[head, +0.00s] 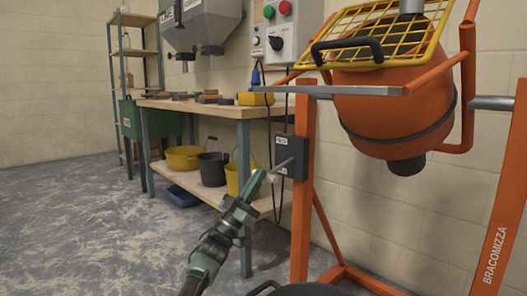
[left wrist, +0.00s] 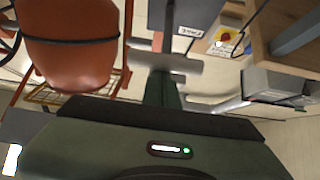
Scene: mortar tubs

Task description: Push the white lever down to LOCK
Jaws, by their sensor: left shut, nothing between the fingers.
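The dark lock box (head: 290,158) with small white labels is fixed to the orange mixer post. A pale lever (head: 285,163) juts from its front, slanting down toward the lower left. My left gripper (head: 271,177) is shut and empty, its tips just at the lever's lower left end. I cannot tell whether they touch it. In the left wrist view the shut fingertips (left wrist: 165,61) show below the dark box (left wrist: 195,13), whose label is turned and unreadable. My right gripper is not in view.
The orange mixer drum (head: 395,105) with a yellow grate (head: 380,30) is to the right. A workbench (head: 205,108) stands behind, with buckets (head: 212,168) on its lower shelf. A dark round rim (head: 300,289) shows at the bottom. Floor at left is clear.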

